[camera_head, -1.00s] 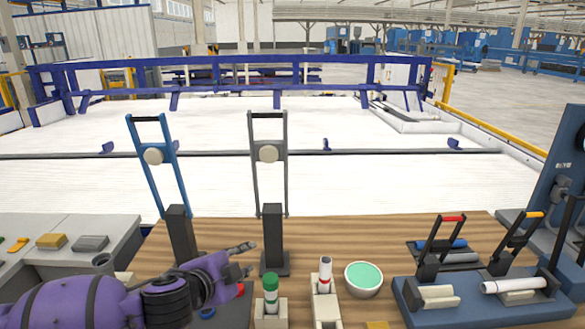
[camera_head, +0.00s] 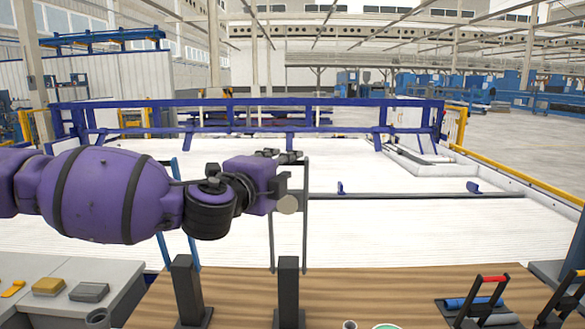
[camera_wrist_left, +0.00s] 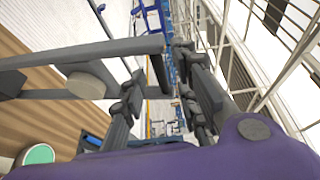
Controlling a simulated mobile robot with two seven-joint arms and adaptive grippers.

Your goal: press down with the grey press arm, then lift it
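The grey press arm (camera_head: 306,220) stands upright as a tall frame above its dark post (camera_head: 288,285), with a round pale disc (camera_head: 288,204) between its side bars. My left gripper (camera_head: 288,168) is at the top of this frame and hides most of its top handle. In the left wrist view the grey press arm (camera_wrist_left: 115,52) runs in from the left, and its handle end lies between the fingers of my left gripper (camera_wrist_left: 168,85). The fingers are spread apart; I cannot tell whether either touches the handle. My right gripper is not in view.
A blue press arm (camera_head: 163,250) stands left of the grey one, partly behind my left arm. The wooden table (camera_head: 380,290) shows bare top between. A green-topped bowl (camera_head: 386,326) is at the bottom edge.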

